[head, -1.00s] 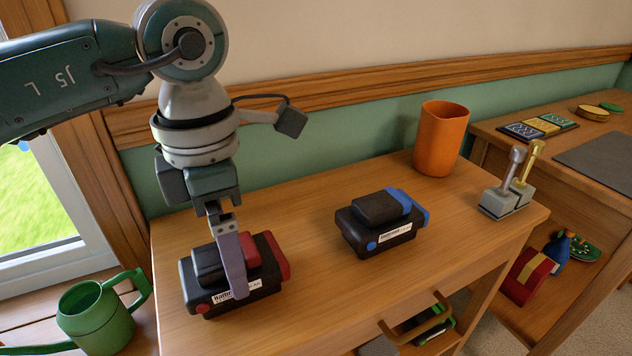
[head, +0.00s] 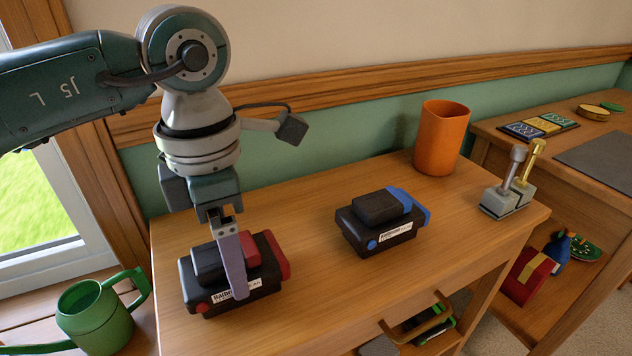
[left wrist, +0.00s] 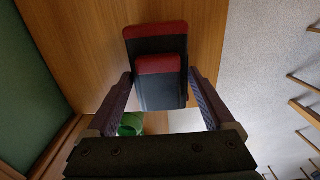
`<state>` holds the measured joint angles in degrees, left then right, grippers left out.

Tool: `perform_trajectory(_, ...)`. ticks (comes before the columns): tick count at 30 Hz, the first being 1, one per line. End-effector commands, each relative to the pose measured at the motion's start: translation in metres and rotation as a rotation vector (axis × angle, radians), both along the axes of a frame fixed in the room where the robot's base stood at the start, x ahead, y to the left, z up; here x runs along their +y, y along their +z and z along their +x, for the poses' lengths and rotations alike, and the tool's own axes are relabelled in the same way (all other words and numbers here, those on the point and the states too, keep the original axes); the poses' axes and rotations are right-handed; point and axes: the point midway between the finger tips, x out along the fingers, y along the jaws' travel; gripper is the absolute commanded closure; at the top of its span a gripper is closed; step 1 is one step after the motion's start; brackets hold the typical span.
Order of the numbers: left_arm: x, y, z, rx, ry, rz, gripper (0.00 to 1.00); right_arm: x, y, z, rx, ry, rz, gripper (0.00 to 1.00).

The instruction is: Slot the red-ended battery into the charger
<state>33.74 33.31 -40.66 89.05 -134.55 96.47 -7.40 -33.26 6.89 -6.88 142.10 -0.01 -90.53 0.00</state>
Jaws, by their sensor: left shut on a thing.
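The red-ended battery (head: 208,300) is a black block with a smaller raised block on top, a red end, a red dot and a white label. It sits on the left of the wooden table. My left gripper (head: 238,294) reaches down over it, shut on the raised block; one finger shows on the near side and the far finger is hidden. In the left wrist view the battery (left wrist: 155,42) lies between the two fingers (left wrist: 159,88). I cannot make out the charger for certain. My right gripper is not in view.
A similar blue-ended black battery (head: 378,240) sits mid-table. An orange cup (head: 440,138) and a two-lever grey block (head: 507,200) stand to the right. A green watering can (head: 95,318) is at lower left. The table (head: 310,290) is bare between the batteries.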

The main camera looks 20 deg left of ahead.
Motion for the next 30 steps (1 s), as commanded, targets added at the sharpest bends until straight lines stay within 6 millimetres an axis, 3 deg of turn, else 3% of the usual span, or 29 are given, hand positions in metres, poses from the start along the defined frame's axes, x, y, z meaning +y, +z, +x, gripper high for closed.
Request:
perform_trajectory(1, 0.0, 0.0, 0.0, -0.001, 0.0, -0.001, 0.8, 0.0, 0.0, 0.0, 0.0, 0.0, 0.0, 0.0)
perform_trajectory(6, 0.0, 0.001, 0.0, -0.001, 0.0, -0.001, 0.99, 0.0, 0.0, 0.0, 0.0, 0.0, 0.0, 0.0)
perform_trajectory(15, 0.0, 0.002, 0.001, -0.003, 0.0, -0.001, 1.0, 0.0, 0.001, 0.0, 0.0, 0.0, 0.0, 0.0)
perform_trajectory(20, 0.0, 0.013, 0.002, -0.005, 0.001, -0.002, 1.0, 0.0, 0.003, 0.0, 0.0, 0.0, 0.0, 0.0)
perform_trajectory(26, 0.0, 0.049, 0.002, -0.009, -0.001, -0.001, 1.0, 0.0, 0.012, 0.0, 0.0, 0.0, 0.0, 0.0)
perform_trajectory(30, 0.0, 0.09, 0.002, -0.01, -0.001, -0.001, 1.0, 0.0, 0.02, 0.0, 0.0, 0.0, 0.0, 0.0)
